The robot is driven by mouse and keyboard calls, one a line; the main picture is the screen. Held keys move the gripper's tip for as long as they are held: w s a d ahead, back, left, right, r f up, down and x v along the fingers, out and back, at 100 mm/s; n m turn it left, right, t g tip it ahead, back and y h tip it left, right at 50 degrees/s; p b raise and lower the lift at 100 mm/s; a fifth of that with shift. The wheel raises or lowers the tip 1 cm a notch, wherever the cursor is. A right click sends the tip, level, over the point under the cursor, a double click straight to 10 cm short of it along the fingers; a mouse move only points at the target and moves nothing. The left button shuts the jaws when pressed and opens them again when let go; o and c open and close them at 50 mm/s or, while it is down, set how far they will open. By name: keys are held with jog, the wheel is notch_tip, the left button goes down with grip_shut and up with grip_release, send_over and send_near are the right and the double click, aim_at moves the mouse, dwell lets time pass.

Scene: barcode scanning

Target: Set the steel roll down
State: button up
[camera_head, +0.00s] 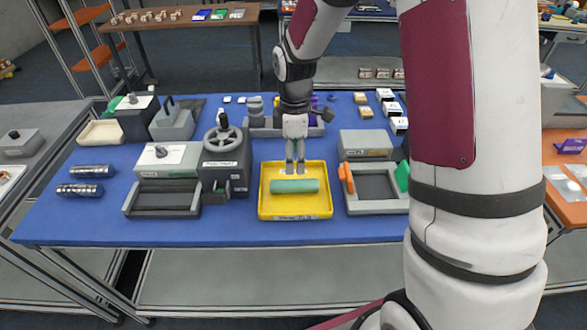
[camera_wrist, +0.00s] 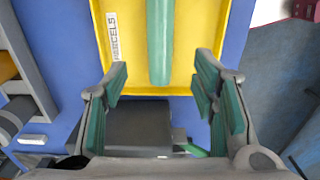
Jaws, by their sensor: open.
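Two short, shiny banded cylinders that look like steel rolls lie on the left of the blue table, one (camera_head: 92,171) behind the other (camera_head: 80,189). A plain teal roll (camera_head: 295,186) lies across the yellow tray (camera_head: 262,207); it also shows in the wrist view (camera_wrist: 160,42). My gripper (camera_head: 295,170) is over the tray, pointing down by the teal roll. The height of the fingertips above the roll is hard to tell.
A grey station with a handwheel (camera_head: 223,140) stands left of the tray. A grey frame with orange and green parts (camera_head: 375,188) stands close on its right. Small boxes (camera_head: 390,108) sit at the back right. The table's front left is clear.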

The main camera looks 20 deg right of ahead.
jog(key=s+r+m+t, duration=0.1)
jog(key=s+r+m, duration=0.3)
jog(key=r, duration=0.5)
jog(key=s+r+m+t, duration=0.2)
jog(key=s+r, duration=0.3)
jog(key=r, duration=0.3)
jog(key=s+r+m+t, duration=0.1)
jog(key=s+r+m, duration=0.2)
jog(key=s, duration=0.4)
jog(key=s+r+m+t, duration=0.1)
jog(key=s+r+m, duration=0.2)
jog(key=s+m, duration=0.2)
jog(key=shift+s+t, duration=0.3)
jog(key=shift+s, duration=0.8)
jog(key=shift+r, duration=0.1)
